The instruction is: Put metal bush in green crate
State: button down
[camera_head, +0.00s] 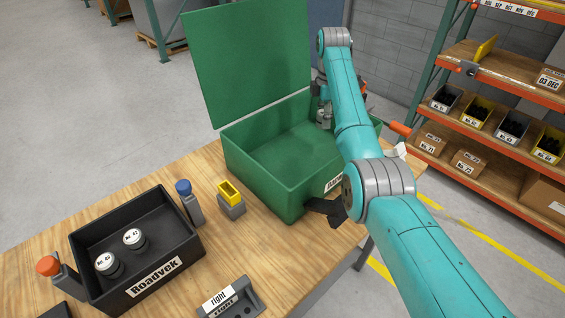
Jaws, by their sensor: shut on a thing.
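The green crate (262,178) stands on the wooden table with its lid (250,60) raised at the back. My teal arm reaches over the crate's right side. My gripper (323,112) is low at the crate's back right, mostly hidden behind my arm. It is shut on a small grey metal piece, which I take to be the metal bush (323,118). The piece shows at or just inside the crate's back wall. I cannot tell whether it touches the crate.
A black Roadvek box (152,275) at the left holds two white-topped cylinders (134,238). A blue-capped post (189,203), a yellow-topped grey block (231,198) and a grey holder marked right (232,302) stand nearby. A stocked shelf rack (480,90) is at the right.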

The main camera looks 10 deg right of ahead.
jog(key=shift+s+a+f, duration=0.1)
jog(key=shift+a+f, duration=0.35)
jog(key=shift+a, duration=0.25)
send_over(314, 152)
notch_tip(314, 152, down, 4)
jog(key=shift+f, duration=2.8)
jog(key=shift+f, duration=0.15)
jog(key=c, duration=0.6)
grip_release()
notch_tip(314, 152, up, 12)
jog(key=shift+r, duration=0.15)
